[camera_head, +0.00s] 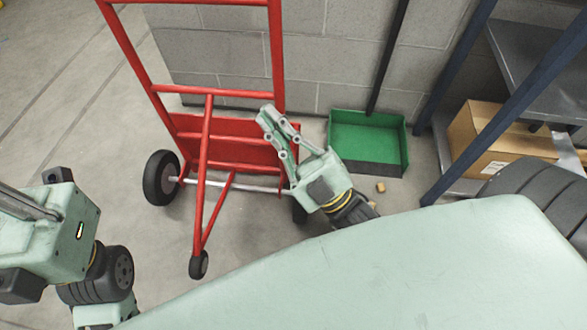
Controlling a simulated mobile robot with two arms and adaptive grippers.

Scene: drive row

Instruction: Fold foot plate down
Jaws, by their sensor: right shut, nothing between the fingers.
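A red hand truck (207,92) stands upright on its wheels near the wall. Its red foot plate (240,145) shows low behind the frame bars, and my right gripper covers part of it. I cannot tell for sure whether the plate is up or down. My right gripper (266,113) is shut and empty. In the picture its fingertips overlap the right side of the frame and the plate; I cannot tell whether they touch. My left arm (50,235) is at the left edge; no left fingers show clearly.
A green dustpan (368,142) with a dark handle stands by the block wall, right of the hand truck. A small tan block (381,187) lies on the floor. A shelf with blue posts (460,80) holds a cardboard box (500,140). The floor at left is clear.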

